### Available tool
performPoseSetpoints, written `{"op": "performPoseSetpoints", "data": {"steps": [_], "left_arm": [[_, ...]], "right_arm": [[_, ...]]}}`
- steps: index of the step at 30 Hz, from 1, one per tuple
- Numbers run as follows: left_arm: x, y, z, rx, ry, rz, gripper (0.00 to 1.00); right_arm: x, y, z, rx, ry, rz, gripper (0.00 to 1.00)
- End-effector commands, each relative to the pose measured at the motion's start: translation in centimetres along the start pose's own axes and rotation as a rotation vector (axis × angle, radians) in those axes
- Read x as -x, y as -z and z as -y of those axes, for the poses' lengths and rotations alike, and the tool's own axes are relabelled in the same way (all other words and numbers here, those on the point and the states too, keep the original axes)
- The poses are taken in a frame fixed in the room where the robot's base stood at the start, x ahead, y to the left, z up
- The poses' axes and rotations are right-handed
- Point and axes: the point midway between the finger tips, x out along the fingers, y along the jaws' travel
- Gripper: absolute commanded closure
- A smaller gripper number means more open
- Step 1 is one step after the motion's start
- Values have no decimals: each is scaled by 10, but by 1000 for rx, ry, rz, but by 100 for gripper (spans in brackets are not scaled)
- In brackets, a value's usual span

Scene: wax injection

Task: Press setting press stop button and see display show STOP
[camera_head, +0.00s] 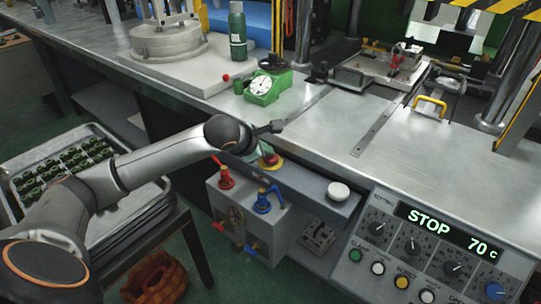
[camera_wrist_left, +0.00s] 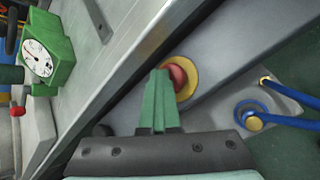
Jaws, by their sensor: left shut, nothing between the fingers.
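The red stop button (camera_head: 268,160) with a yellow surround sits on the front ledge of the press. It also shows in the left wrist view (camera_wrist_left: 178,76). My left gripper (camera_head: 264,151) is shut and empty, its green fingers (camera_wrist_left: 158,98) pointing at the button. The fingertips overlap the button's near side in the left wrist view; I cannot tell whether they touch or press it. The display (camera_head: 438,228) on the control panel reads STOP and 70 C in green. My right gripper is not in view.
A green gauge (camera_head: 263,87) and a green bottle (camera_head: 238,32) stand on the bench. Red and blue valve handles (camera_head: 264,203) are below the ledge. A white knob (camera_head: 338,191) is to the right of the button. A tray of green parts (camera_head: 88,235) is at left.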

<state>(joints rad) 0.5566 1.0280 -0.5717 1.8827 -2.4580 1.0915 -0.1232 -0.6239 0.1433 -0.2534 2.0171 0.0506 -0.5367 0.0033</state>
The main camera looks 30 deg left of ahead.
Motion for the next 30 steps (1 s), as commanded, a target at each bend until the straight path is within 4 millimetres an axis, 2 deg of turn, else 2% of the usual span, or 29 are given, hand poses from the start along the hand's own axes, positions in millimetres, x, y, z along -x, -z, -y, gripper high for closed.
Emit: {"op": "performPoseSetpoints", "data": {"steps": [8, 19, 30], "left_arm": [[-1, 2, 1, 0, 4, -7, 100], [12, -7, -9, 0, 2, -5, 100], [14, -9, -10, 0, 1, -3, 100]], "right_arm": [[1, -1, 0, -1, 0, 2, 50], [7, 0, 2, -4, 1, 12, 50], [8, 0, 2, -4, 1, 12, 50]]}}
